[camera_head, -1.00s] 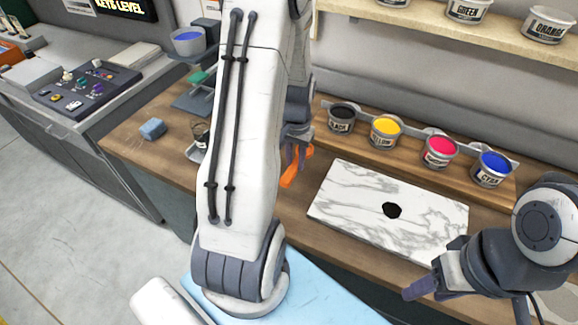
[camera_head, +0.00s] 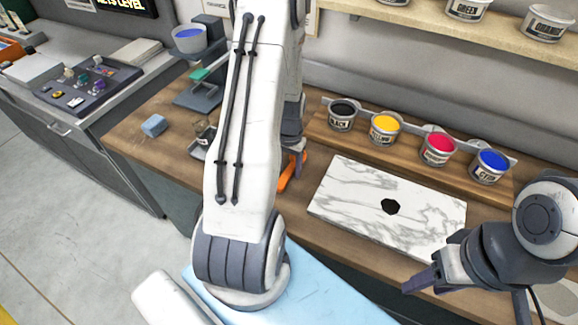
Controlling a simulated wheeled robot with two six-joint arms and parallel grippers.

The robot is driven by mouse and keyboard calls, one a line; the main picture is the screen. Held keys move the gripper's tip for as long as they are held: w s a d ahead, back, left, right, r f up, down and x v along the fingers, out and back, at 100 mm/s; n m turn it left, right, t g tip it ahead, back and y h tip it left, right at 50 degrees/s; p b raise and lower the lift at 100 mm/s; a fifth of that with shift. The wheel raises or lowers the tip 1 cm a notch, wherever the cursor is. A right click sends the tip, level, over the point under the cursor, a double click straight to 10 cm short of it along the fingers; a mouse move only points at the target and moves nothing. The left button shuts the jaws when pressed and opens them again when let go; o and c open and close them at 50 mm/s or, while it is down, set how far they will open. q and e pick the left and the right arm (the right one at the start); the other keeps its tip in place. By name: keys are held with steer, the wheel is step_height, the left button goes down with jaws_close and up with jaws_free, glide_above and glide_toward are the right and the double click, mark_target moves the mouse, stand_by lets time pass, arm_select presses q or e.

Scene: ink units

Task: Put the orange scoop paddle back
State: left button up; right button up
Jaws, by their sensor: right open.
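The orange scoop paddle (camera_head: 285,180) shows as a short orange piece just right of my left arm, over the wooden worktop. The rest of it is hidden behind the arm. My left gripper (camera_head: 294,158) is at the paddle, mostly covered by my own arm, and I cannot see whether its fingers are closed on the paddle. My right gripper (camera_head: 424,284) is open and empty at the front right, near the marble slab's lower edge.
A white marble slab (camera_head: 350,190) with a black ink spot (camera_head: 390,206) lies right of the paddle. A blue sponge (camera_head: 153,126) lies on the clearer left worktop.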

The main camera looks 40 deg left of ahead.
mark_target(290, 170)
arm_select(q)
steer(key=shift+r, duration=0.4)
step_height(290, 170, up, 12)
steer(key=f+b, duration=0.1)
steer(key=b, duration=0.1)
steer(key=s+d+r+m, duration=0.1)
steer(key=d+r+m, duration=0.15)
steer(key=d, duration=0.65)
steer(key=d+r+m, duration=0.2)
steer(key=d+r, duration=0.1)
steer(key=d, duration=0.6)
steer(key=s+d+r+m+h, duration=0.1)
steer(key=s+d+m, duration=0.4)
steer(key=s+d, duration=0.8)
steer(key=shift+s+r, duration=0.55)
steer(key=shift+s, duration=0.65)
steer(key=shift+m, duration=0.35)
